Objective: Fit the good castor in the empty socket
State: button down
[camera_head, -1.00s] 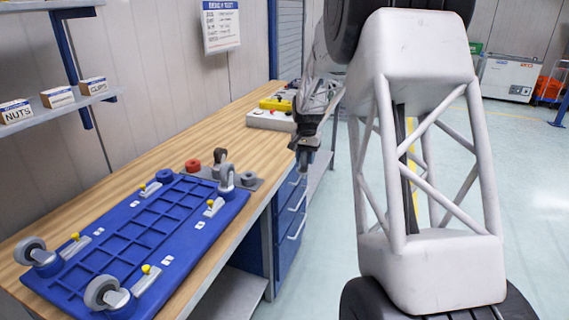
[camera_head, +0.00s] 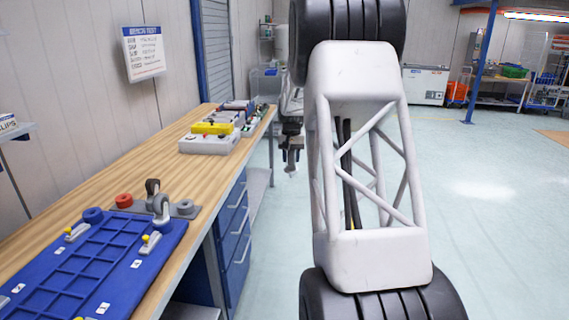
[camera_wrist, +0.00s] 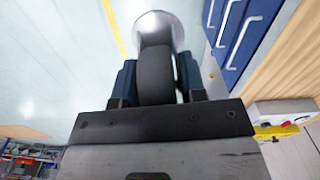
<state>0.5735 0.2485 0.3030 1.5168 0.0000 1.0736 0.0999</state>
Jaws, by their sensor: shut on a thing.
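My gripper (camera_head: 290,152) hangs beyond the right edge of the bench, above the floor. In the wrist view its blue fingers (camera_wrist: 157,82) are shut on the dark wheel of a castor (camera_wrist: 155,75), with a pale round end (camera_wrist: 158,24) pointing away. The blue tray-like base (camera_head: 90,265) lies on the bench, partly out of frame. A grey castor (camera_head: 160,208) stands at its far right corner. An open-looking blue ring (camera_head: 93,215) is at its far left corner. Yellow-knobbed latches (camera_head: 77,232) sit near the corners.
Blue drawers (camera_head: 233,230) are below.

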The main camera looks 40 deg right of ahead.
jog(key=w+a+r+n, duration=0.2)
jog(key=w+a, duration=2)
jog(key=a, duration=0.4)
jog(key=w+a+n, duration=0.1)
jog(key=w+a, duration=0.2)
jog(key=a, duration=1.1)
jog(key=w+a+f, duration=0.1)
jog(key=w+a, duration=0.2)
jog(key=a, duration=1)
jog(key=w+a+n, duration=0.1)
jog(key=w+a, duration=0.2)
jog(key=a, duration=1.1)
jog(key=shift+a+f+n, duration=0.3)
jog(key=shift+f, duration=0.15)
jog(key=shift+f, duration=2.3)
jog(key=shift+f, duration=1.95)
jog(key=c, duration=0.6)
grip_release()
